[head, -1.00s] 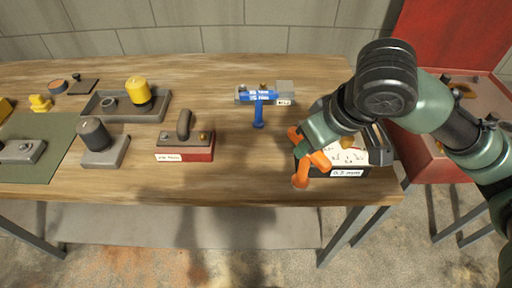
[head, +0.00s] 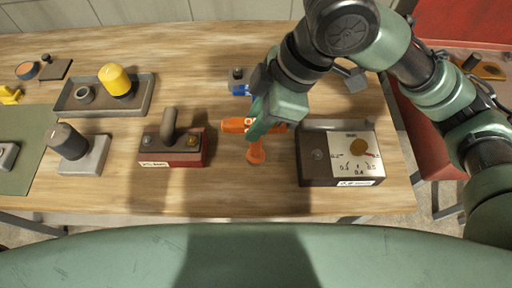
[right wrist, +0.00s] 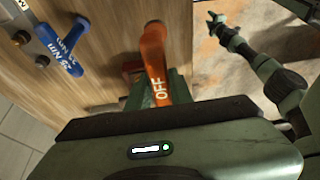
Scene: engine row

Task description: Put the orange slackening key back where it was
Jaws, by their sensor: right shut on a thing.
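The orange key (head: 256,153) is T-shaped, and "OFF" shows on its handle in the right wrist view (right wrist: 156,65). My right gripper (head: 262,122) is shut on it, over the table between the red-based block and the gauge box; I cannot tell if the key touches the table. A blue key (right wrist: 62,45) is in its holder behind, mostly hidden by my right arm in the head view (head: 240,90). The gauge box (head: 312,170) with a white dial face stands right of the orange key.
The red-based block (head: 190,160) with a handle is just left of the key. Farther left are a grey tray (head: 65,106) with a yellow-topped part (head: 115,79), and a dark cylinder on a grey base (head: 95,160). The table front between block and gauge box is bare.

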